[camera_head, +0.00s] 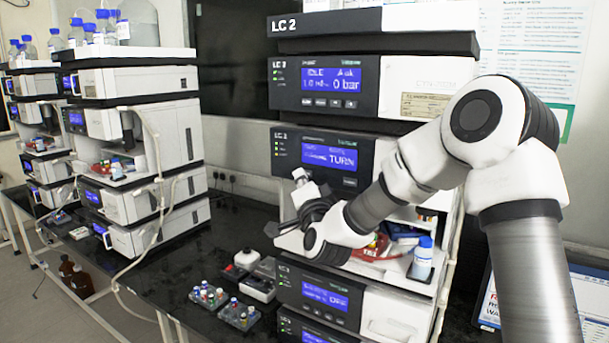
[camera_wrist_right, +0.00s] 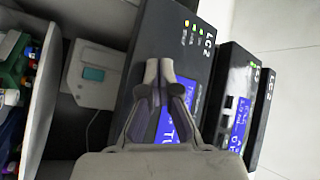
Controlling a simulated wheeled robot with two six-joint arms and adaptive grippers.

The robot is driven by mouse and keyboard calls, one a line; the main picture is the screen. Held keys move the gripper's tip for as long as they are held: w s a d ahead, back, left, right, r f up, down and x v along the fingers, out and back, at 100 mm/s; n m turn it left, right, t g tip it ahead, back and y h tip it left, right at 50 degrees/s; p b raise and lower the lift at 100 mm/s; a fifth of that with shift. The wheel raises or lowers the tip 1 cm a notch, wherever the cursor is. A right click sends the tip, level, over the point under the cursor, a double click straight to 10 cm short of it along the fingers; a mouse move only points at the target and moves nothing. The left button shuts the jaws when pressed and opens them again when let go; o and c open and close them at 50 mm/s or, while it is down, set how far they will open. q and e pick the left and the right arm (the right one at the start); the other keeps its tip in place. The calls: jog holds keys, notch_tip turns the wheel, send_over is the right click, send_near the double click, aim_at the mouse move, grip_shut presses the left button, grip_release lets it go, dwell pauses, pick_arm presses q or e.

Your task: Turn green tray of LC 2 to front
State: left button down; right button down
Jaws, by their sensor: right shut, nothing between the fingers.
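The LC 2 stack (camera_head: 376,46) stands right of centre, with several modules one above another. A module display (camera_head: 330,155) on it reads "TURN". My right gripper (camera_head: 300,178) is shut and empty in front of that module, near its lower left. In the right wrist view the shut fingertips (camera_wrist_right: 166,66) lie over the front panel marked LC 2 (camera_wrist_right: 206,42), hiding part of its display; I cannot tell whether they touch it. Something green (camera_wrist_right: 14,58) shows at the left edge there, beside vials, too cropped to tell if it is the green tray. My left gripper is not in view.
Small vial trays (camera_head: 238,314) stand on the dark bench (camera_head: 180,275). Other stacks (camera_head: 138,140) stand at the left. A wall lies close behind.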

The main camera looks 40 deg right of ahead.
jog(key=shift+a, duration=0.1)
jog(key=shift+s+a+f+b, duration=0.1)
jog(key=shift+s+a+b, duration=0.1)
jog(key=shift+a+b, duration=0.2)
jog(key=shift+s+a, duration=0.15)
jog(key=shift+a, duration=0.15)
jog(key=a, duration=0.1)
jog(key=s+a+b, duration=0.1)
jog(key=a, duration=0.1)
jog(key=s+a+b, duration=0.1)
jog(key=shift+a, duration=0.3)
